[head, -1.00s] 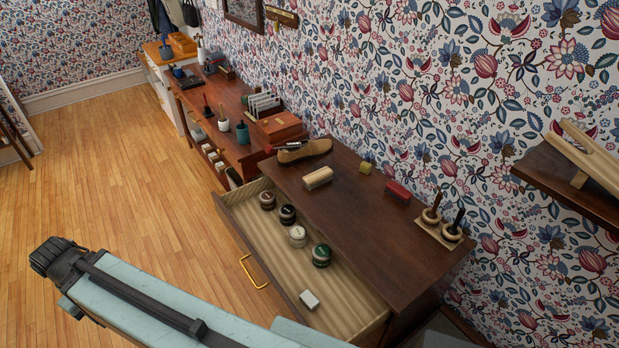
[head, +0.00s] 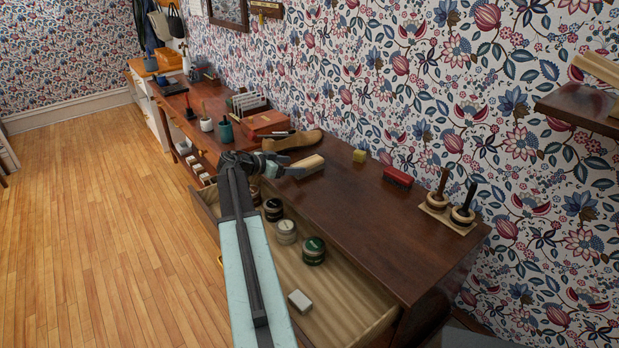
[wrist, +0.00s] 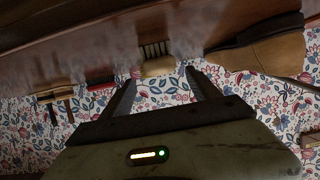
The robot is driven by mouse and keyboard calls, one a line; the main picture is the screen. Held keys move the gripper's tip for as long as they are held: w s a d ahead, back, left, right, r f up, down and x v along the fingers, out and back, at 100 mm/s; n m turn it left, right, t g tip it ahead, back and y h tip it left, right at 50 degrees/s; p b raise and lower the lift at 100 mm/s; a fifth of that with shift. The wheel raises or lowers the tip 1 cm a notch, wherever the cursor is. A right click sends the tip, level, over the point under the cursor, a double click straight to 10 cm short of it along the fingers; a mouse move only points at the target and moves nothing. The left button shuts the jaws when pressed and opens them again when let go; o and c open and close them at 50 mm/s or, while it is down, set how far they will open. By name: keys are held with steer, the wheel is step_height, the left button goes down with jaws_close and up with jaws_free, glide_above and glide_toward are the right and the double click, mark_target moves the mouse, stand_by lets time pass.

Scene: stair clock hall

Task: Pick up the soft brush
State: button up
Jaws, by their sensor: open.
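A pale wooden brush, which looks like the soft brush (head: 309,165), lies on the dark cabinet top, between the brown shoe and a small yellow block. My gripper (head: 289,169) is at its left end in the head view and hides part of it. In the wrist view, which is upside down, the brush (wrist: 157,66) shows tan with a striped bristle side toward the cabinet top. It lies just ahead of the gap between the fingertips (wrist: 161,75). The fingers are apart with nothing held; I cannot tell whether they touch the brush.
The brown shoe (head: 290,142) lies close left of the brush. The yellow block (head: 359,156), a red brush (head: 397,176) and a dauber stand (head: 432,208) are to the right. Below, an open drawer (head: 340,307) holds several round tins. The cabinet top (head: 370,235) in front is clear.

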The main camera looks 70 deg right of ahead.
mark_target(306, 162)
steer(key=shift+s+d+r, duration=0.1)
steer(key=shift+s+d, duration=0.05)
steer(key=shift+b+x, duration=0.45)
steer(key=shift+x, duration=0.8)
steer(key=x, duration=0.1)
steer(key=b+x, duration=0.1)
steer(key=x, duration=0.3)
steer(key=shift+d+r, duration=0.25)
steer(key=shift+d, duration=0.05)
steer(key=shift+a+r, duration=0.1)
steer(key=c, duration=1.5)
